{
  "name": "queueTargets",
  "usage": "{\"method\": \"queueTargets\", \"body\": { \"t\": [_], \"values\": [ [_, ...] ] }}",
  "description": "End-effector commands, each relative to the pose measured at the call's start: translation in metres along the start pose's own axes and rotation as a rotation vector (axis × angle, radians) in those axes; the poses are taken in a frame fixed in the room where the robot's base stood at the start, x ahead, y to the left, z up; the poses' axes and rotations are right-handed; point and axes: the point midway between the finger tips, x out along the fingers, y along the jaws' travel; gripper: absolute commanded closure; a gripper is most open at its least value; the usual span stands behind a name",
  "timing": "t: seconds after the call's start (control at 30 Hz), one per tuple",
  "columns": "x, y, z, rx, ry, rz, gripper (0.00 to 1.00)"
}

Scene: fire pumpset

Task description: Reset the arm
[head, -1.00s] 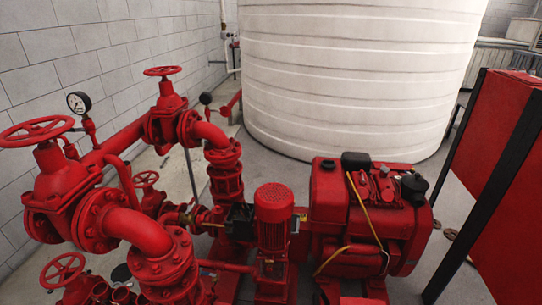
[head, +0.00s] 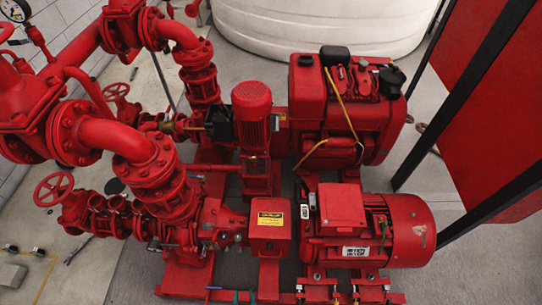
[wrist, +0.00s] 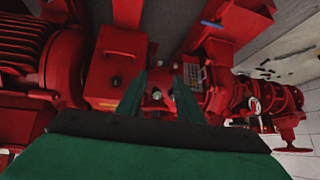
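The fingers point toward the red pumpset, near a red box with a yellow label. This red box (head: 270,222) also shows in the head view, at the middle of the pumpset. I cannot tell how far the fingertips are from the machinery.
A red motor (head: 385,230) is at the lower right, with a red engine block (head: 345,110) behind it. Red pipes and valves (head: 125,140) crowd the left. A white tank (head: 320,25) stands at the back and red panels (head: 500,130) at the right.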

Motion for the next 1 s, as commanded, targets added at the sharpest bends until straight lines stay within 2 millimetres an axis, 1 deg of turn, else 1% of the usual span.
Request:
{"method": "queueTargets", "body": {
  "t": [0.03, 0.17, 0.2, 0.27, 0.3, 0.37, 0.4, 0.47, 0.5, 0.6, 0.7, 0.8, 0.9, 1.0],
  "values": [
    [-0.021, 0.007, -0.003, 0.009, 0.035, -0.001, 0.67],
    [-0.072, 0.018, -0.025, 0.023, 0.145, -0.005, 0.67],
    [-0.088, 0.022, -0.033, 0.023, 0.181, -0.002, 0.67],
    [-0.114, 0.028, -0.045, 0.026, 0.233, 0.007, 0.67],
    [-0.131, 0.031, -0.054, 0.026, 0.269, 0.013, 0.67],
    [-0.158, 0.036, -0.068, 0.025, 0.323, 0.026, 0.67],
    [-0.176, 0.040, -0.078, 0.025, 0.359, 0.036, 0.67],
    [-0.203, 0.045, -0.094, 0.021, 0.413, 0.055, 0.67],
    [-0.220, 0.049, -0.104, 0.018, 0.446, 0.068, 0.67],
    [-0.258, 0.055, -0.127, 0.010, 0.518, 0.099, 0.67],
    [-0.286, 0.060, -0.145, 0.001, 0.570, 0.126, 0.67],
    [-0.302, 0.063, -0.155, -0.004, 0.602, 0.142, 0.67],
    [-0.308, 0.064, -0.160, -0.007, 0.615, 0.149, 0.67],
    [-0.308, 0.064, -0.160, -0.008, 0.616, 0.149, 0.67]
  ]
}}
